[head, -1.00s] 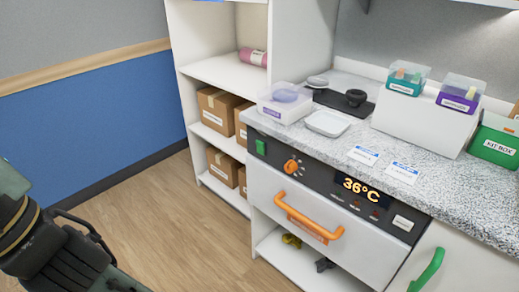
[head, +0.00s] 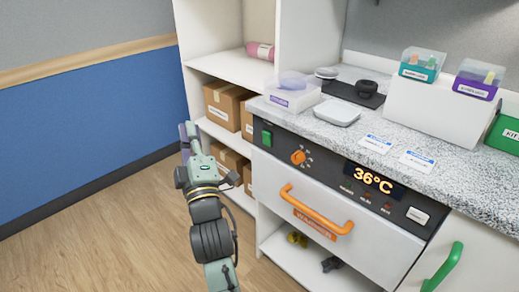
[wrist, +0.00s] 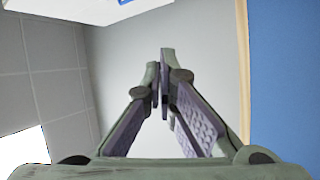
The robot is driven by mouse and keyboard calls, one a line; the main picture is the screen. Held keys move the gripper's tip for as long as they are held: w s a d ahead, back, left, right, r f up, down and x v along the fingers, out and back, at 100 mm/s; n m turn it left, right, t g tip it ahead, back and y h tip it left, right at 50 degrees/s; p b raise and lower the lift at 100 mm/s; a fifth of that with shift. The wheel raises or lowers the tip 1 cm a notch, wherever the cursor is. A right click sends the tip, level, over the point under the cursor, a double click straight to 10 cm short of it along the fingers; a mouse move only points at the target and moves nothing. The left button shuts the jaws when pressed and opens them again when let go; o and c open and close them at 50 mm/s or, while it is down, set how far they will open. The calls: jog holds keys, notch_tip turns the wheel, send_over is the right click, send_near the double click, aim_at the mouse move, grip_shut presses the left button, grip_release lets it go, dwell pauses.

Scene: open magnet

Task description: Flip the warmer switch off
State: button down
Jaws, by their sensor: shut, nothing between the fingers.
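The warmer (head: 320,228) is a white drawer unit under the counter with a dark control panel. Its green switch (head: 267,138) is at the panel's left end. An orange knob (head: 298,157) is to its right, and a lit display (head: 371,179) reads 36°C. An orange handle (head: 315,210) crosses the drawer front. My gripper (head: 188,132) is left of the warmer, in front of the shelf, apart from the switch and pointing up. In the wrist view my gripper (wrist: 165,58) has its fingertips together with nothing between them; the switch is not in that view.
A speckled counter (head: 350,139) overhangs the panel, with a clear box (head: 292,97), a scale (head: 337,113) and a black device (head: 362,92) on it. Cardboard boxes (head: 222,107) fill the shelf at left. A green handle (head: 443,268) sticks out at lower right. The floor at left is clear.

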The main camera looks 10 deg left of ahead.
jog(key=w+d+f+g+h, duration=0.1)
jog(key=w+d+f+h, duration=0.2)
jog(key=d+f, duration=0.3)
jog(key=w+d+f+n+h+b, duration=0.1)
jog(key=d+f+h, duration=0.3)
jog(key=f, duration=0.5)
jog(key=shift+w+d+f+g, duration=0.2)
jog(key=shift+w+d+g, duration=0.2)
jog(key=shift+w+d, duration=0.55)
jog(key=p, duration=0.2)
send_near(266, 139)
jog(key=w+a+r, duration=0.2)
jog(key=w+a, duration=0.1)
jog(key=a, duration=0.2)
jog(key=shift+w+d+p, duration=0.3)
jog(key=shift+w+d, duration=0.2)
jog(key=shift+w, duration=0.25)
jog(key=shift+w+d+p, duration=0.3)
jog(key=shift+w+d, duration=0.15)
jog(key=shift+w, duration=0.3)
jog(key=shift+r, duration=0.1)
